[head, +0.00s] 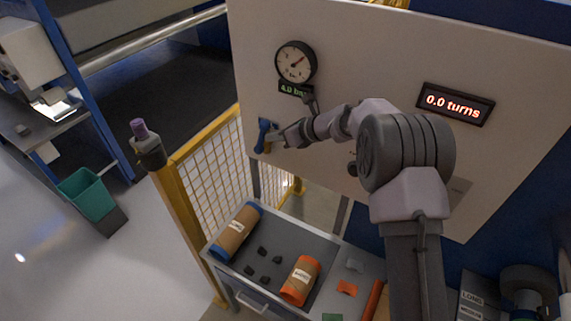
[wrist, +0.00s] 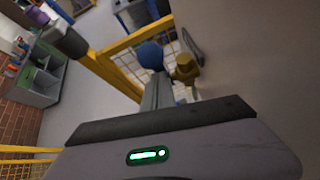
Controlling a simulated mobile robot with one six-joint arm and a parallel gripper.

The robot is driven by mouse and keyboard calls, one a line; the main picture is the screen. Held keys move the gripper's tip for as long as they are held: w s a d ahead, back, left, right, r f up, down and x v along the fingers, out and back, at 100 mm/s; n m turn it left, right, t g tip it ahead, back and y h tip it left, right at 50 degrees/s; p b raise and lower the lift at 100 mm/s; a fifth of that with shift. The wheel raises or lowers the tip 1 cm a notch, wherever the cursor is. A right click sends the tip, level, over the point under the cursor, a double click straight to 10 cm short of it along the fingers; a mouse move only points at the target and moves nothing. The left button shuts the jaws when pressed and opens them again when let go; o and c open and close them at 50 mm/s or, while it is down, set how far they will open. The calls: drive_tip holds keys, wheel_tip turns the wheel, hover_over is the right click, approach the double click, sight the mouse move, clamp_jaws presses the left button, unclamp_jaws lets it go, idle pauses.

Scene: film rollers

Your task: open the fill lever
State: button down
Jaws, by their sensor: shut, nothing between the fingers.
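The fill lever (head: 263,136) is blue and sits on the left part of the pale panel, hanging roughly downward. My gripper (head: 277,140) is just right of it in the head view, close against it; whether they touch is unclear. In the wrist view the lever's rounded blue end (wrist: 151,55) shows just beyond my shut fingers (wrist: 158,92), beside a brass-coloured fitting (wrist: 185,70). The fingers hold nothing. They and the fitting hide part of the lever.
The panel (head: 350,60) carries a round gauge (head: 296,62) above a green readout, seemingly 4.0 bar, and a display (head: 456,103) reading 0.0 turns. Below stands a tray table with a blue-ended roller (head: 236,231) and an orange-ended roller (head: 300,280). A yellow mesh fence (head: 208,165) stands left.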

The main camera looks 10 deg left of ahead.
drive_tip(key=shift+w+a+r+p, duration=0.2)
drive_tip(key=shift+a+r, duration=0.15)
drive_tip(key=shift+a, duration=0.25)
drive_tip(key=shift+w+a+r+p, duration=0.2)
drive_tip(key=shift+a+r, duration=0.15)
drive_tip(key=shift+a, duration=0.2)
drive_tip(key=shift+r, duration=0.1)
